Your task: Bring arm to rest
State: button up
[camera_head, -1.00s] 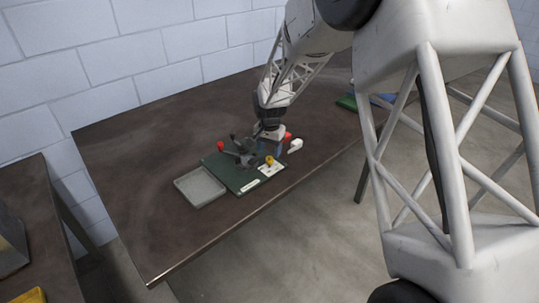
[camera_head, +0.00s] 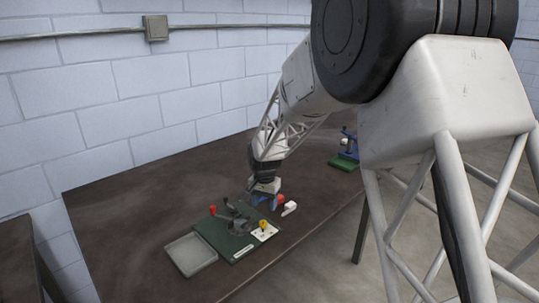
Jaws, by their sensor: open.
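My gripper (camera_head: 263,197) hangs from the end of my arm over the right back part of a green board on the brown table (camera_head: 120,220). Its jaws are open, but they are small and partly merge with blue and red parts behind and beside them. The green board (camera_head: 212,232) carries a dark clamp-like device (camera_head: 238,218) with red-tipped handles and a white plate with a yellow knob (camera_head: 263,226). I cannot tell whether the gripper touches anything there.
A shallow grey tray (camera_head: 190,254) sits at the board's left. A small white part (camera_head: 289,208) lies to the right of the gripper. A blue device on a green base (camera_head: 345,155) stands farther right. The table's left part is clear. A block wall (camera_head: 120,90) runs behind.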

jog(key=s+d+r+n+t, duration=0.1)
jog(key=s+d+r, duration=0.65)
jog(key=s, duration=0.35)
jog(key=s+d+r+n, duration=0.1)
jog(key=s+d+r, duration=0.65)
jog(key=s, duration=0.25)
jog(key=s+d+n, duration=0.1)
jog(key=s+d, duration=0.2)
jog(key=s, duration=0.9)
jog(key=s+d+r+n+t, duration=0.1)
jog(key=s+d, duration=0.2)
jog(key=s, duration=0.8)
jog(key=shift+s+d+r+t, duration=0.15)
jog(key=shift+s+d+t, duration=0.15)
jog(key=shift+s, duration=0.1)
